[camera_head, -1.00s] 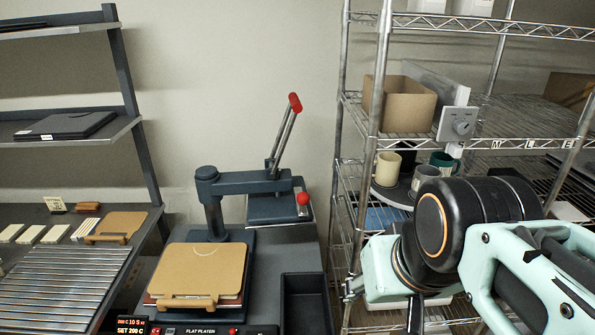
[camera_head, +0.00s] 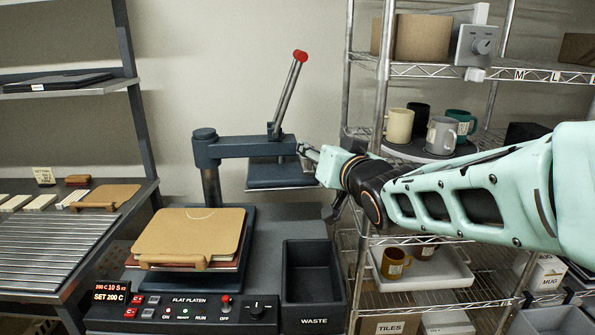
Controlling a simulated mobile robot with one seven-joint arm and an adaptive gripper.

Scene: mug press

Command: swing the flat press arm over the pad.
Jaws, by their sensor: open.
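The flat press arm (camera_head: 245,147) is dark blue-grey and swung out to the right of its post, with its flat platen (camera_head: 279,176) hanging beside the pad. Its lever with a red knob (camera_head: 301,57) stands up, tilted right. The pad at the lower left of the post is covered by a tan board (camera_head: 190,238) with a wooden handle, lying on a stack with a reddish layer. My gripper (camera_head: 309,155) is at the right end of the press arm, by the platen. It is open; the small fingertips partly overlap the platen's edge, and I cannot tell whether they touch.
A black waste bin (camera_head: 313,283) sits right of the pad. The control panel (camera_head: 185,310) is in front. A wire shelf with mugs (camera_head: 399,125) and a cardboard box (camera_head: 424,38) stands at the right, close behind my arm. A slatted rack (camera_head: 50,255) is at the left.

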